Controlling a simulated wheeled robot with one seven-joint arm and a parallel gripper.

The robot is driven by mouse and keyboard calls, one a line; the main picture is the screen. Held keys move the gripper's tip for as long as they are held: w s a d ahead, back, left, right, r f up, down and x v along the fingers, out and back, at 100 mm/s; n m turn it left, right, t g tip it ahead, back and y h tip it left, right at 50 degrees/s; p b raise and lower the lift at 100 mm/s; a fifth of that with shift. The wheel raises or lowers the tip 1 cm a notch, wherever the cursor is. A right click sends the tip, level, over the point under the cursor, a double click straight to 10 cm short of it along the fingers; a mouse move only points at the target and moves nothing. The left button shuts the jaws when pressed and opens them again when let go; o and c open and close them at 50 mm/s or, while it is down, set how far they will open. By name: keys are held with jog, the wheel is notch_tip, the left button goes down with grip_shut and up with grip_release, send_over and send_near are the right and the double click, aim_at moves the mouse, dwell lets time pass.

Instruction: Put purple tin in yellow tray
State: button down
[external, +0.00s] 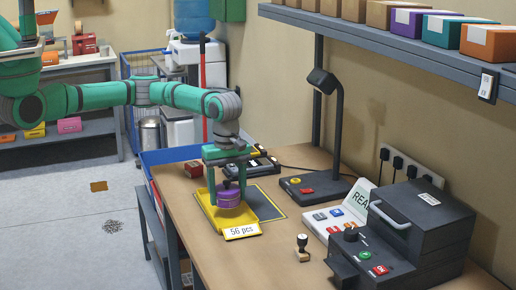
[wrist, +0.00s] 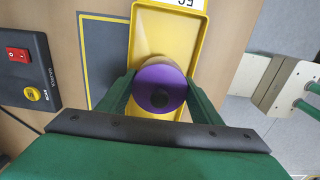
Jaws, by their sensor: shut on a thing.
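The purple tin (external: 229,196) is a short round tin with a dark knob on its lid. It shows from above in the wrist view (wrist: 161,84). My gripper (external: 227,180) points down and is shut on the tin, with a green finger on each side of it. The tin is over the yellow tray (external: 240,231), which lies on the wooden table and bears a "56 pcs" label. Whether the tin's base touches the tray floor I cannot tell. The tray also shows in the wrist view (wrist: 186,30), running beyond the tin.
A dark mat with a yellow border (external: 266,203) lies beside the tray. A small red box (external: 194,169), a lamp (external: 323,140), a stamp (external: 302,248) and a dark machine (external: 415,235) stand on the table. A loaded shelf (external: 400,45) overhangs the right side.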

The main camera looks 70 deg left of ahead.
aim_at(228, 202)
jog(key=shift+f, duration=1.5)
jog(key=shift+f, duration=0.1)
jog(key=c, duration=0.8)
grip_release()
jog(key=shift+f, duration=0.1)
jog(key=shift+c, duration=0.2)
